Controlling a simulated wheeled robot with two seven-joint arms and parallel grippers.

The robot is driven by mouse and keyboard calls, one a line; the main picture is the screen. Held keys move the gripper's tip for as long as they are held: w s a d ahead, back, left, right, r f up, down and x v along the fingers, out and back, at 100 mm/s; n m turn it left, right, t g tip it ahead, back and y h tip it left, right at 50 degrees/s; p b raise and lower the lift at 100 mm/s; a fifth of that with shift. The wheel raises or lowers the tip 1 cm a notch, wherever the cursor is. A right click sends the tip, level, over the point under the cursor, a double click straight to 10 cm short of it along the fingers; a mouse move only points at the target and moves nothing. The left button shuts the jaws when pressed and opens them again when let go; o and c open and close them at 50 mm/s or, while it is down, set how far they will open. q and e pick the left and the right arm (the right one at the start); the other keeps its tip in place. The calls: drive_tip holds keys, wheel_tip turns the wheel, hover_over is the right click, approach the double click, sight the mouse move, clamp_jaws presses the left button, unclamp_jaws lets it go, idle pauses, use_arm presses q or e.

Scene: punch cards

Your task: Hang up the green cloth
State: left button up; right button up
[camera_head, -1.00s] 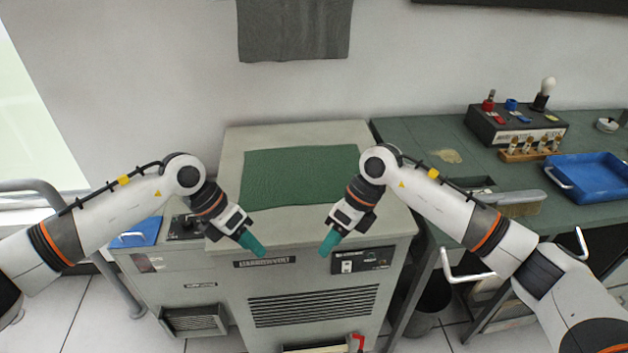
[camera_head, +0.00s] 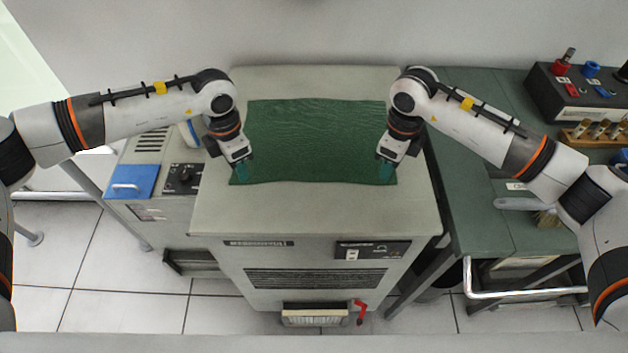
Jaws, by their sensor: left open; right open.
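The green cloth (camera_head: 315,140) lies spread flat on top of the grey cabinet (camera_head: 315,208). My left gripper (camera_head: 243,174) is open at the cloth's near left corner, with its teal fingertips over the cloth. My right gripper (camera_head: 385,172) is open at the near right corner, also over the cloth. The fingertips are close in colour to the cloth, so I cannot tell whether they touch it. The far right edge of the cloth is partly hidden by my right arm.
A green workbench (camera_head: 490,215) stands to the right, with a switch box (camera_head: 575,95) and a brush (camera_head: 545,214) on it. A lower unit with a blue panel (camera_head: 133,181) stands at the left. A metal rail (camera_head: 525,292) runs along the bench front.

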use_arm(q)
wheel_tip(320, 180, down, 3)
drive_tip(key=shift+w+r, duration=0.1)
drive_tip(key=shift+w, duration=0.05)
use_arm(e)
wheel_tip(320, 180, down, 3)
drive_tip(key=shift+w+r, duration=0.15)
use_arm(q)
drive_tip(key=shift+f, duration=0.2)
use_arm(e)
drive_tip(key=shift+f, duration=0.2)
drive_tip(key=shift+f, duration=0.1)
use_arm(q)
clamp_jaws()
use_arm(e)
clamp_jaws()
use_arm(q)
drive_tip(key=shift+r, duration=0.1)
